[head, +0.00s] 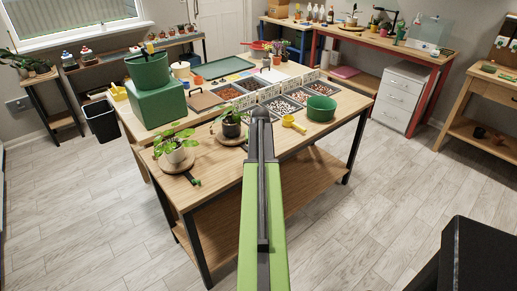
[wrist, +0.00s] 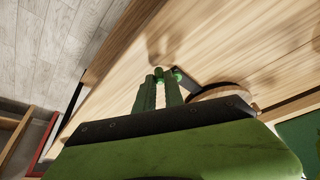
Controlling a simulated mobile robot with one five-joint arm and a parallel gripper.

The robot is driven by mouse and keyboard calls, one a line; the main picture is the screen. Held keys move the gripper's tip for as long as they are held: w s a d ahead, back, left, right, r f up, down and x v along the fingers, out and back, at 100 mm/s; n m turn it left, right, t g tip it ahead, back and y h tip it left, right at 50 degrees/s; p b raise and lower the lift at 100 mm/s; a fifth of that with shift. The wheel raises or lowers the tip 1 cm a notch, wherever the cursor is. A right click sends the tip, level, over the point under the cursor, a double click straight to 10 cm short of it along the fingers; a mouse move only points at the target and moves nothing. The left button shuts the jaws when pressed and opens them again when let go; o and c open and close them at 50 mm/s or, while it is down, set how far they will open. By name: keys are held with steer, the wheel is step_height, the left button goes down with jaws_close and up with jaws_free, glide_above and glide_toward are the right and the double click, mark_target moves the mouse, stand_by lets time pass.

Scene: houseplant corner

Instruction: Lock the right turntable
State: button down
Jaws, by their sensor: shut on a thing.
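The right turntable (head: 224,139) is a round wooden disc on the table, bearing a dark pot with a leafy plant (head: 231,124). Its edge also shows in the wrist view (wrist: 222,93). A dark lever with a green knob (wrist: 178,74) reaches out from it. My gripper (wrist: 160,76) is shut on the lever at its knob end, low over the table top. In the head view my arm hides the gripper and the lever. The left turntable (head: 188,167) bears a white pot with a plant and has its own green-tipped lever (head: 195,181).
The table's front edge lies under my arm.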

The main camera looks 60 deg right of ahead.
stand_by(0.4)
steer(key=c, duration=1.4)
jaws_free()
steer(key=shift+c, duration=0.2)
steer(key=p+v, duration=1.6)
steer(key=v, duration=0.1)
steer(key=shift+r, duration=0.15)
steer(key=shift+a, duration=0.15)
steer(key=shift+w, duration=0.15)
